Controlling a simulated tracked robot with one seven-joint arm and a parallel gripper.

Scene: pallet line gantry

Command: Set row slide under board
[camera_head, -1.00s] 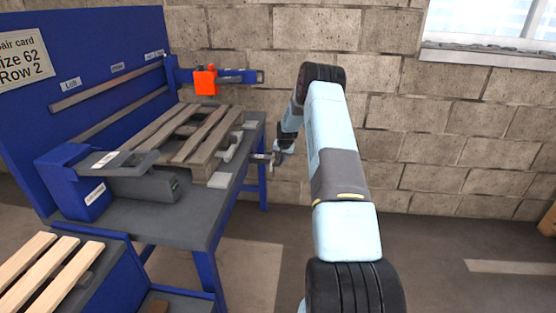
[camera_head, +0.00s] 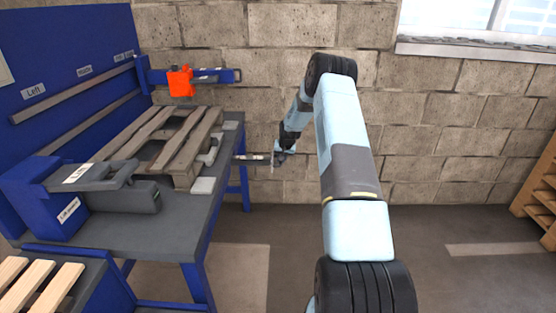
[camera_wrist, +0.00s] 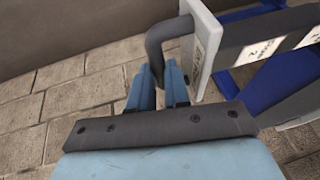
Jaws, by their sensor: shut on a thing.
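My gripper (camera_head: 279,158) is just off the right side of the workbench. In the wrist view its two blue fingers (camera_wrist: 157,88) are shut on the bent grey handle (camera_wrist: 168,36) of the row slide. The slide's pale end plate (camera_wrist: 203,58) and dark bar (camera_wrist: 262,42) with white labels show beside the fingers; one label seems to end in 2. In the head view the slide (camera_head: 252,158) sticks out from the bench edge toward my gripper. Its inner end is hidden. A worn grey-brown pallet (camera_head: 185,150) lies on the bench above it.
The grey bench top (camera_head: 160,222) carries a blue-and-grey clamp unit (camera_head: 50,205) and a small grey block (camera_head: 203,185). A blue panel (camera_head: 75,75) with position labels stands behind. An orange block (camera_head: 180,82) sits on a blue bar. Floor to the right is clear before wooden racks (camera_head: 540,195).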

